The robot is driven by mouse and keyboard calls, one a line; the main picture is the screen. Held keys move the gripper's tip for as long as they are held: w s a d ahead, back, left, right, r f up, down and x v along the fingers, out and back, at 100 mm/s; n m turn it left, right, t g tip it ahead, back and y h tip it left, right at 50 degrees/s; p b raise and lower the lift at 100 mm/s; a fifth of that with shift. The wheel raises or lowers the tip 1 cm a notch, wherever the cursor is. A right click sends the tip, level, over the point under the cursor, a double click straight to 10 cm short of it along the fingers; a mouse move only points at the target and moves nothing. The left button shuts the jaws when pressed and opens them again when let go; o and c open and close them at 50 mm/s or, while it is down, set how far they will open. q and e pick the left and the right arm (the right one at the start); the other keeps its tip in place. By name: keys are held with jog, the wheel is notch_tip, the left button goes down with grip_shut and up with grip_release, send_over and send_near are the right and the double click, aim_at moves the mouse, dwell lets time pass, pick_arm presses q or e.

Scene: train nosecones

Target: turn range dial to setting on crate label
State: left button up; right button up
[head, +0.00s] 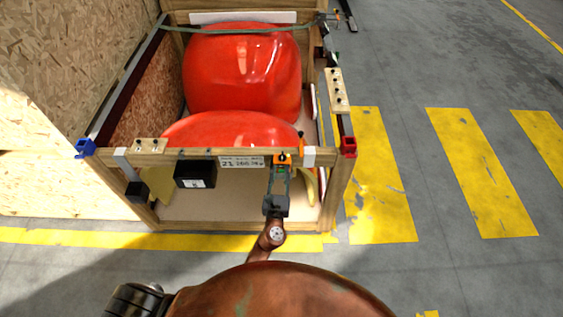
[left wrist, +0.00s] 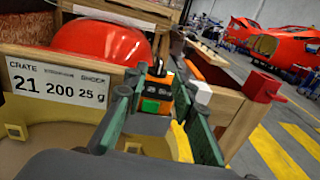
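A small orange device (head: 282,158) is mounted on the front rail of the wooden crate (head: 240,225). In the left wrist view the device (left wrist: 152,104) shows an orange body, a green part and a dark knob (left wrist: 157,70) on top; I cannot read its setting. The white crate label (head: 241,162) is left of it; in the left wrist view the label (left wrist: 60,84) reads "CRATE 21", "200" and "25 g", with the middle heading too small to read. My left gripper (head: 279,170) is open, its green fingers either side of the device; contact cannot be told. My right gripper is not in view.
Large red nosecones (head: 242,70) fill the crate. A black box (head: 195,174) hangs on the front rail, left of the label. A blue corner piece (head: 85,148) and a red one (head: 348,147) cap the front corners. Yellow-striped floor (head: 465,180) at right is clear.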

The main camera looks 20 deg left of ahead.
pick_arm(q)
jog(key=shift+s+d, duration=0.15)
jog(key=shift+s, duration=0.7)
jog(key=shift+s+d, duration=0.15)
jog(key=shift+s, duration=0.65)
jog(key=s+a+f+n+g, duration=0.3)
jog(key=s+f+n, duration=0.25)
jog(key=f, duration=0.75)
jog(key=s+a+f+n+g+h+b, duration=0.1)
jog(key=s+a+f+n+g, duration=0.4)
jog(key=f, duration=0.8)
jog(key=s+a+f+n+g, duration=0.15)
jog(key=s+f+n, duration=0.35)
jog(key=f, duration=0.8)
jog(key=s+a+f+n+g, duration=0.2)
jog(key=s+f+n, duration=0.3)
jog(key=s, duration=0.8)
jog(key=s+a+f+n+g+h+b, duration=0.1)
jog(key=s+f+n, duration=0.5)
jog(key=s, duration=0.7)
jog(key=s+a+f+n+g+h, duration=0.1)
jog(key=s+a+f+n+g, duration=0.2)
jog(key=s+f+n, duration=0.3)
jog(key=s+f+g, duration=0.1)
jog(key=s+f, duration=0.2)
jog(key=s, duration=0.4)
jog(key=shift+a+b, duration=0.35)
jog(key=shift+a, duration=0.05)
